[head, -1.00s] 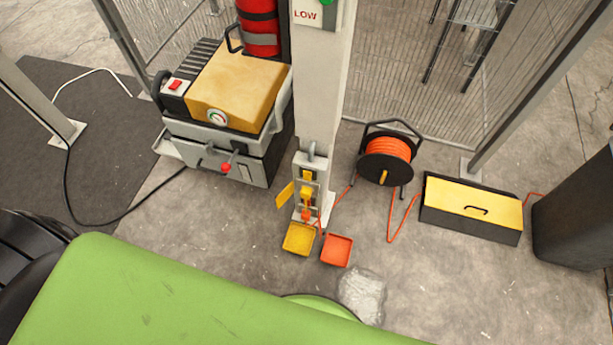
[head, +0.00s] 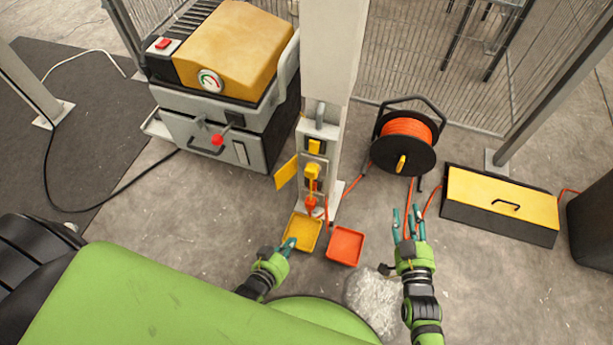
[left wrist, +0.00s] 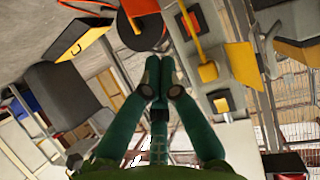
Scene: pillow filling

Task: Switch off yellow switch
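A grey switch box (head: 322,132) is mounted low on the pale column. It carries an upper yellow piece (head: 315,146) and a lower, protruding yellow piece (head: 311,171); which one is the yellow switch, and its setting, I cannot tell. A yellow flap (head: 287,172) sticks out on its left, and an orange-red part (head: 310,205) is below. My left gripper (head: 289,243) is over the yellow tray's lower left, below and apart from the box. In the left wrist view its teal fingertips (left wrist: 160,78) are together, with nothing visible between them. My right gripper (head: 406,215) has spread, empty fingers, right of the box.
A yellow tray (head: 314,240) and an orange tray (head: 345,246) are at the column's foot. A cable reel (head: 407,150) with orange cable and a yellow-lidded box (head: 500,199) stand right. A yellow-topped machine (head: 228,50) stands left. Green padding (head: 180,305) fills the lower left.

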